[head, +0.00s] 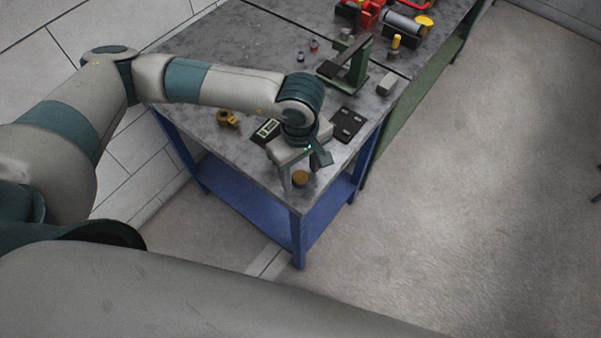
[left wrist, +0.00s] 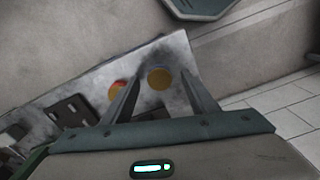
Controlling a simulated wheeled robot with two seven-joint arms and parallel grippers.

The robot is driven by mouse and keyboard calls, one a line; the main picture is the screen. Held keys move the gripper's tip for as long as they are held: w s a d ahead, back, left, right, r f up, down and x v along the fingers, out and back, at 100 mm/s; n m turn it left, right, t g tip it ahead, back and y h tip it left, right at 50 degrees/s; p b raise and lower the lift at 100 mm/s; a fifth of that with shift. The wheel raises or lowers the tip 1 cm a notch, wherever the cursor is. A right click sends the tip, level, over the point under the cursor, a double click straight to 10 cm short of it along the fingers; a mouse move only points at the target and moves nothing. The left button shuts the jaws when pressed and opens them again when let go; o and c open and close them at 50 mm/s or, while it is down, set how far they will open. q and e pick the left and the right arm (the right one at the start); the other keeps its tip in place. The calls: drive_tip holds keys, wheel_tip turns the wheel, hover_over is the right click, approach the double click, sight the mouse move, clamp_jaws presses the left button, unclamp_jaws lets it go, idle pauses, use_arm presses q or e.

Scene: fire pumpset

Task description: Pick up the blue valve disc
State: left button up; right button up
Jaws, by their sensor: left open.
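I cannot make out a blue valve disc in either view. A small tan-gold round piece (head: 301,179) lies near the front corner of the grey workbench (head: 215,70). My left gripper (head: 303,170) is open above that corner, close to this piece, with its fingers pointing down. In the left wrist view, the open left gripper (left wrist: 160,76) has a yellow-tan disc (left wrist: 160,78) between its fingertips in the picture. I cannot tell the height between them. A second yellow disc with a red part (left wrist: 117,90) shows beside the left finger. My right gripper is not in view.
A brass fitting (head: 227,118) and a black plate with slots (head: 347,124) lie near the gripper. A green press-like stand (head: 348,66), a grey block (head: 387,85) and red parts (head: 371,14) stand farther back. Open floor (head: 480,190) is at the right.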

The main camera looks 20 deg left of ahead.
use_arm(q)
drive_tip(key=shift+f, duration=0.4)
drive_tip(key=shift+c, duration=0.4)
drive_tip(key=c, duration=1.2)
drive_tip(key=shift+r, duration=0.2)
